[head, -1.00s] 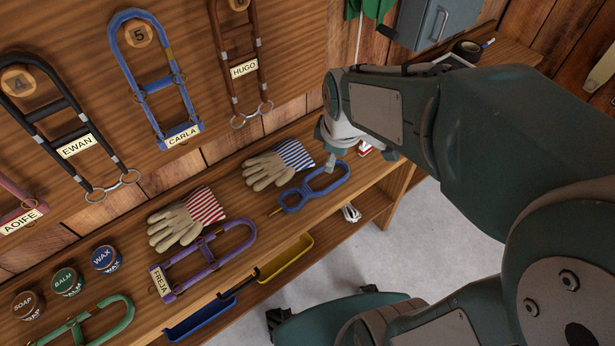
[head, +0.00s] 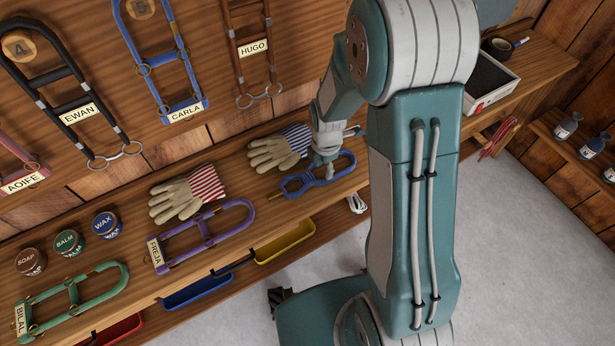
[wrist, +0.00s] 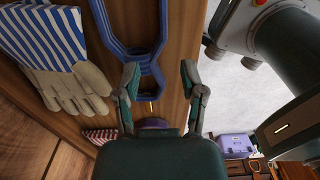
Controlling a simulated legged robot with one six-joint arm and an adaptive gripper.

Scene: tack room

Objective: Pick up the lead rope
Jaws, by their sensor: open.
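The blue lead rope (head: 299,186) lies folded on the wooden shelf, a long loop at one end, a small loop at the other and a brass tip. My gripper (head: 325,171) is at the rope, pointing down, and hides part of it. In the wrist view the rope (wrist: 147,57) runs up from between the open fingers (wrist: 160,74). Its narrow middle is between the fingertips, nearer the left one. I cannot tell whether the fingers touch it.
Blue-striped gloves (head: 279,148) lie close behind the rope. Red-striped gloves (head: 187,193) and a purple halter (head: 203,236) labelled FREJA lie left. Halters hang on the wall board above. Yellow (head: 285,243) and blue (head: 200,291) trays are below the shelf. A box (head: 490,82) stands right.

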